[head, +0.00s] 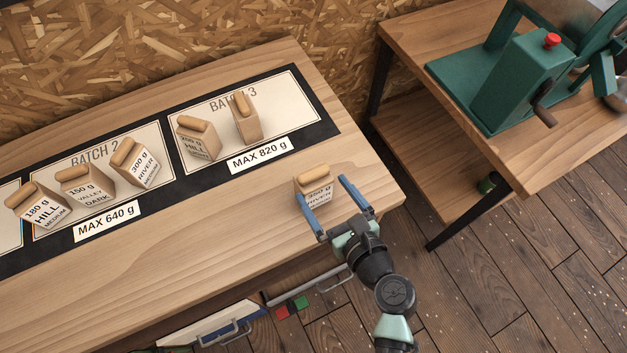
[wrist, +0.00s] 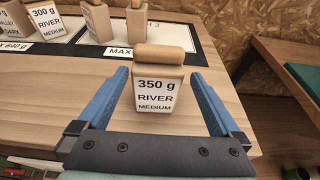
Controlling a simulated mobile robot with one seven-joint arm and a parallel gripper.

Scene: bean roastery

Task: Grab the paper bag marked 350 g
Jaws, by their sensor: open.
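The paper bag marked 350 g, RIVER MEDIUM (head: 317,193) stands upright on the wooden table near its front right corner. In the wrist view the 350 g bag (wrist: 156,92) is centred, its label facing me and its rolled top toward the back. My gripper (head: 324,189) is open, with one blue finger on each side of the bag. In the wrist view my gripper's fingers (wrist: 158,92) flank the bag with a gap visible on both sides. Nothing is held.
The Batch 3 mat (head: 296,93) holds two bags, one marked 200 g (head: 198,140). The Batch 2 mat (head: 158,134) holds bags of 180 g (head: 40,207), 150 g (head: 86,190) and 300 g (head: 136,165). A green machine (head: 519,82) stands on the right table. Bare wood surrounds the 350 g bag.

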